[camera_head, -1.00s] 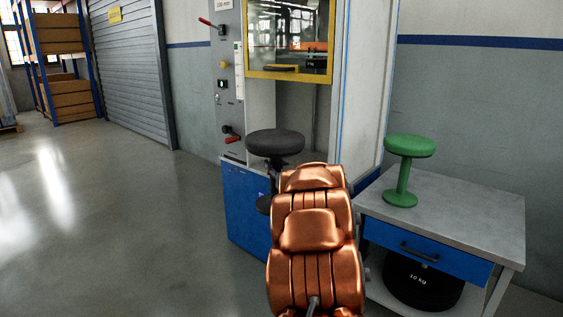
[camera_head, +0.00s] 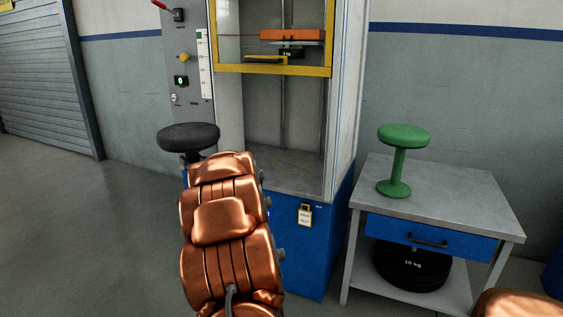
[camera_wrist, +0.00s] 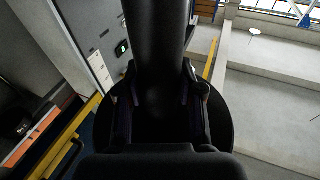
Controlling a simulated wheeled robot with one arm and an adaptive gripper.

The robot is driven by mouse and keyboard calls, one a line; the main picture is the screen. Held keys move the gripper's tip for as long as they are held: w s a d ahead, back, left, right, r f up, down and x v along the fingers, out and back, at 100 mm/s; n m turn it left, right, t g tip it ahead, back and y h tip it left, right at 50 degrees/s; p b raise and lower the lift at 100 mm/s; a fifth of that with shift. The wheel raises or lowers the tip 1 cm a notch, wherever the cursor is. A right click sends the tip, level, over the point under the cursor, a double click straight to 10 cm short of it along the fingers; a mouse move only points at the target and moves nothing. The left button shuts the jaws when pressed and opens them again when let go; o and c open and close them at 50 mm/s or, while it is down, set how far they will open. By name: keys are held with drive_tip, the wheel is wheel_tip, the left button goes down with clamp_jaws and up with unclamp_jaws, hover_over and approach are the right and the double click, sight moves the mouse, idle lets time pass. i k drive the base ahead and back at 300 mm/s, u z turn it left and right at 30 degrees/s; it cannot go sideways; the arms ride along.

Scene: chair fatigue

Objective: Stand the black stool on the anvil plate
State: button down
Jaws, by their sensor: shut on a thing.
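The black stool (camera_head: 188,137) is held in the air to the left of the test machine's open bay. Its round seat is up and roughly level in the head view; my arm hides most of its lower part. In the wrist view the fingers of my gripper (camera_wrist: 165,92) are closed on both sides of the stool's dark column (camera_wrist: 155,35). A black disc of the stool shows beyond the fingers. The grey bed (camera_head: 288,170) at the bottom of the machine bay is bare; I cannot make out a separate anvil plate on it.
The machine has a raised yellow-framed guard (camera_head: 272,70) and a control panel (camera_head: 183,60) on its left. A grey worktable (camera_head: 445,200) at right bears a green stool (camera_head: 400,160), with black weights (camera_head: 412,268) beneath. Open floor lies at left.

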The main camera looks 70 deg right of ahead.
sight(290, 163)
drive_tip(key=z, duration=0.4)
drive_tip(key=i, duration=0.95)
drive_tip(key=z, duration=1)
drive_tip(key=i, duration=0.65)
drive_tip(key=z, duration=0.45)
